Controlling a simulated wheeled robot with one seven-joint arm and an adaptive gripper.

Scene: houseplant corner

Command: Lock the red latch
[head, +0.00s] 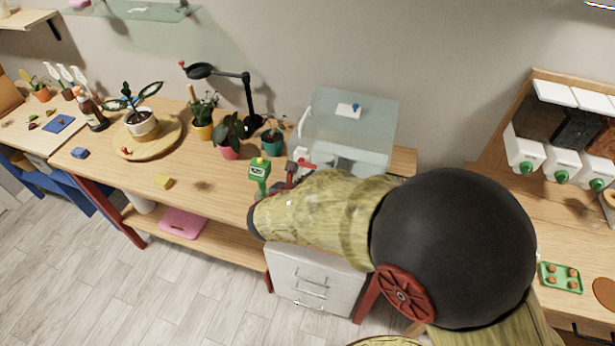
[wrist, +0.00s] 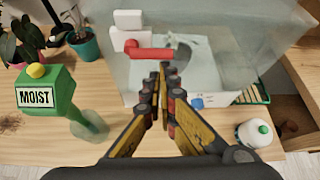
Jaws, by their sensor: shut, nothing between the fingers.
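The red latch (wrist: 152,53) is a short red bar with a rounded pivot at its left end. It lies level in the wrist view, beside white blocks (wrist: 128,24) on the front of a clear glass case (head: 345,120). In the head view the latch (head: 305,163) is small, just above my arm. My gripper (wrist: 165,68) is shut and empty, its fingertips just below the bar in the wrist view; whether they touch it I cannot tell. In the head view my gripper (head: 291,172) is partly hidden by my arm.
A green moisture meter (wrist: 42,98) labelled MOIST stands close left of my gripper. Potted plants (head: 228,135) and a black lamp (head: 247,95) stand further left on the wooden table. A white bottle (wrist: 255,133) is at the right in the wrist view.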

